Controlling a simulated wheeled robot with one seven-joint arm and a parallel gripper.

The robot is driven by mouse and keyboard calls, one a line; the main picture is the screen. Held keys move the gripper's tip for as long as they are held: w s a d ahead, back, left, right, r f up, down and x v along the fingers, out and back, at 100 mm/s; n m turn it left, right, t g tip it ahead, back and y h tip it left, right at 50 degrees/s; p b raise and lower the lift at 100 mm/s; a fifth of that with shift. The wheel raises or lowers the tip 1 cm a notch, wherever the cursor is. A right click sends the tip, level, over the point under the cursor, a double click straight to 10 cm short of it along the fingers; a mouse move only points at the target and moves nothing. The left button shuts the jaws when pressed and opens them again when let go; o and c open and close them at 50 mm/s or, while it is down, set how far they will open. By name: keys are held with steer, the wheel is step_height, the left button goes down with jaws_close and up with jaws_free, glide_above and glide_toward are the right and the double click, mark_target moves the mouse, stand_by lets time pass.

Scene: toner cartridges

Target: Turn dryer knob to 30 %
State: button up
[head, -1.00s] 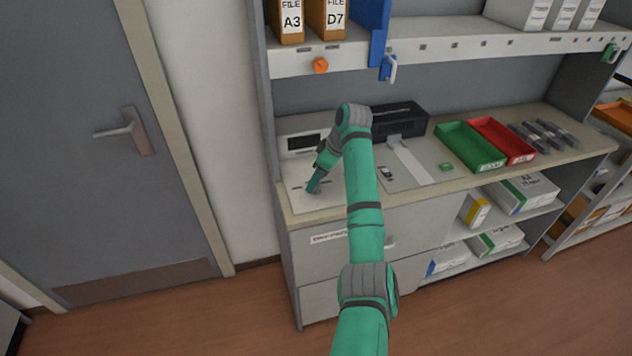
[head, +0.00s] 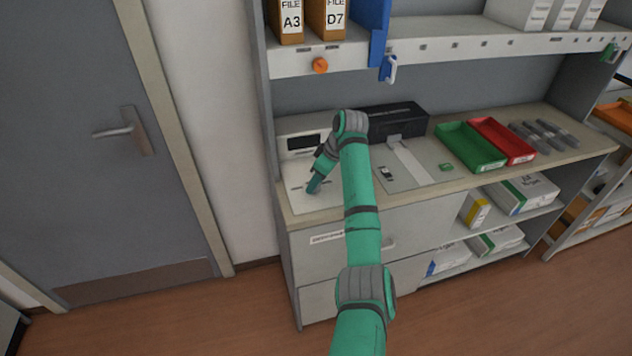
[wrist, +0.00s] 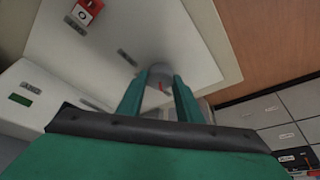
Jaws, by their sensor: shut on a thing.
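The dryer knob (wrist: 160,74) is a round grey knob with a red pointer line, on a white panel (wrist: 115,35). In the wrist view my gripper (wrist: 155,84) has its two green fingers on either side of the knob and is shut on it. The knob's lower part is hidden by my gripper, and I cannot read a percentage. In the head view my gripper (head: 313,187) points down at the white dryer unit (head: 302,205) at the counter's left end; the knob is hidden there.
A red switch (wrist: 86,12) sits on the same panel. A small green display (wrist: 20,99) shows at left. A black device (head: 405,120), a green tray (head: 468,146) and a red tray (head: 503,141) stand farther right. An upper shelf (head: 450,45) hangs above.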

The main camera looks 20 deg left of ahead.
steer(key=m, duration=0.2)
steer(key=m+t, duration=0.1)
steer(key=m, duration=0.1)
steer(key=m+t+h, duration=0.1)
steer(key=m, duration=0.1)
steer(key=shift+s+a+m, duration=0.2)
steer(key=shift+s+m, duration=0.05)
steer(key=shift+m, duration=0.05)
steer(key=m+h, duration=0.1)
steer(key=m, duration=0.1)
steer(key=m+t+h, duration=0.1)
steer(key=m, duration=0.2)
steer(key=shift+a+r+m, duration=0.1)
steer(key=shift+a+m, duration=0.05)
steer(key=shift+m, duration=0.15)
steer(key=m+h, duration=0.1)
steer(key=m, duration=0.3)
steer(key=m+h, duration=0.1)
steer(key=m, duration=0.1)
steer(key=shift+a+h, duration=0.25)
steer(key=shift+h, duration=0.05)
steer(key=m, duration=0.2)
steer(key=m+h, duration=0.1)
steer(key=m, duration=0.2)
steer(key=shift+g+h, duration=0.3)
steer(key=shift+m, duration=0.4)
steer(key=o, duration=1)
